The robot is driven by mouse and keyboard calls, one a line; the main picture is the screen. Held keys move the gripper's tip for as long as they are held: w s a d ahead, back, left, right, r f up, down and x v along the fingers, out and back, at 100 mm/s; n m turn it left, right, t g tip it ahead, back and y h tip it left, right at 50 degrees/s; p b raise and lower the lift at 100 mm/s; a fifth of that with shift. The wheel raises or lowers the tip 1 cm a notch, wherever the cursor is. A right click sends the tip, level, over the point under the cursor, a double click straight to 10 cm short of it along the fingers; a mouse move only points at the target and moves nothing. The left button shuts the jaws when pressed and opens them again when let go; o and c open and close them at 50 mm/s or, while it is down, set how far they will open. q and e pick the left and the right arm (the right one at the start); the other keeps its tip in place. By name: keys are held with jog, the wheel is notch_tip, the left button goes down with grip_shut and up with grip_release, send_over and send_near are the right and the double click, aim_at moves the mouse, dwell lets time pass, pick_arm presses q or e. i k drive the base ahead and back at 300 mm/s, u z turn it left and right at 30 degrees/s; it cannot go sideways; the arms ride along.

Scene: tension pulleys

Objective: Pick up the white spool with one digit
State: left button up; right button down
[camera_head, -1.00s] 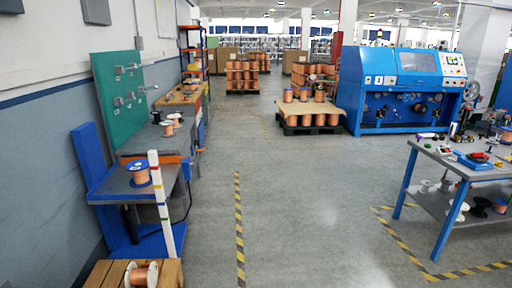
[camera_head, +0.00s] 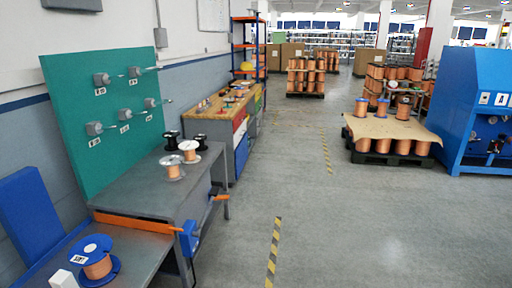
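A white-flanged spool (camera_head: 189,150) wound with copper wire stands on the grey bench at the left. A second pale spool (camera_head: 172,168) with copper wire stands just in front of it, closer to me. Two black spools (camera_head: 171,141) (camera_head: 201,143) stand beside and behind them. Any digits on these spools are too small to read. A blue spool (camera_head: 98,258) with copper wire and a white label stands on the lower bench at the near left. Neither of my grippers is in view.
A green board (camera_head: 110,110) with several labelled holders stands behind the grey bench (camera_head: 130,192). A wooden-topped bench (camera_head: 212,108) is beyond it. A pallet (camera_head: 390,157) with copper spools and a blue machine (camera_head: 470,120) stand at the right. The floor between is clear.

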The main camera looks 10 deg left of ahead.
aim_at(190, 158)
jog(key=u, duration=0.5)
jog(key=i, duration=1.95)
jog(key=u, duration=4.4)
